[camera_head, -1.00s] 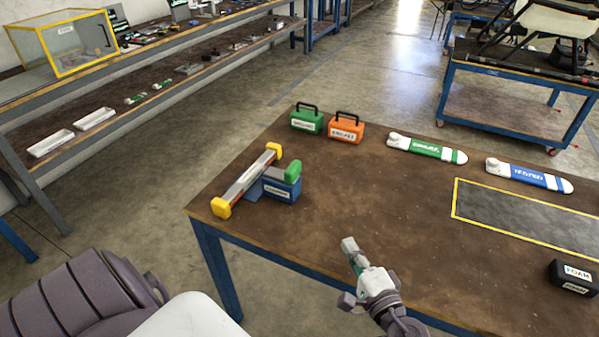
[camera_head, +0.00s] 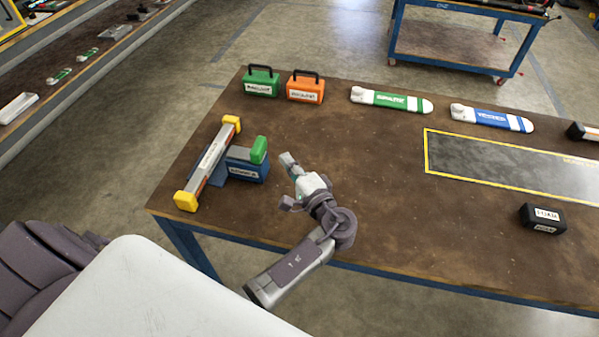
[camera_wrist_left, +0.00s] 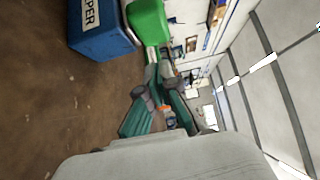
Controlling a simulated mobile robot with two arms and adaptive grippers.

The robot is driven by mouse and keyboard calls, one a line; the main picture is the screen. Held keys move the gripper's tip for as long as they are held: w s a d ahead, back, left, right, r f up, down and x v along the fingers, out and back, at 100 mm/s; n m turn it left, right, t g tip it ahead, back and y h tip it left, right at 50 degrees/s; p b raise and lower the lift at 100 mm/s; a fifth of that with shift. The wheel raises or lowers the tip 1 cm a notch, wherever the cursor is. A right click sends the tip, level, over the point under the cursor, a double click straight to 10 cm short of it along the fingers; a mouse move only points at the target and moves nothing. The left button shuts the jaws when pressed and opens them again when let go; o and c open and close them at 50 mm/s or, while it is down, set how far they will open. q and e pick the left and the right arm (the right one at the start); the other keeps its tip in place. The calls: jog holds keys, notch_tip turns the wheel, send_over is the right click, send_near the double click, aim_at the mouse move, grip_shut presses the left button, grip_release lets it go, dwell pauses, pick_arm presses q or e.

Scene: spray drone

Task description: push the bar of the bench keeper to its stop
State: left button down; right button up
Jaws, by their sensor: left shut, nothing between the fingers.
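The bench keeper is a blue block (camera_head: 247,171) with a white label, on the left part of the table. A grey bar with a green end pad (camera_head: 259,150) lies across its top. A silver rail (camera_head: 212,152) with yellow end caps stands along its left side. My left gripper (camera_head: 288,160) is shut and empty, just right of the green pad, with a small gap in the head view. In the left wrist view the green pad (camera_wrist_left: 149,20) is just beyond the fingertips (camera_wrist_left: 157,58), and contact cannot be told. My right gripper is not in view.
Green (camera_head: 261,82) and orange (camera_head: 305,88) cases stand at the table's back left edge. Green-striped (camera_head: 391,100) and blue-striped (camera_head: 491,118) white pieces lie to their right. The middle is clear.

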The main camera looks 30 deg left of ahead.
aim_at(247, 159)
pick_arm(q)
jog(key=a, duration=0.2)
jog(key=a+p, duration=0.1)
jog(key=a, duration=0.1)
jog(key=shift+s+r, duration=0.1)
jog(key=shift+s, duration=0.3)
jog(key=shift+a, duration=0.15)
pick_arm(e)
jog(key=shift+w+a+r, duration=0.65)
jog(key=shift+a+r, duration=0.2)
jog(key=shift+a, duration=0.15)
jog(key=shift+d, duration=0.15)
pick_arm(q)
jog(key=a, duration=0.2)
jog(key=s+a, duration=0.1)
jog(key=a, duration=0.2)
jog(key=shift+s+a, duration=0.15)
jog(key=shift+a, duration=0.2)
jog(key=shift+s+a, duration=0.1)
jog(key=shift+a, duration=0.25)
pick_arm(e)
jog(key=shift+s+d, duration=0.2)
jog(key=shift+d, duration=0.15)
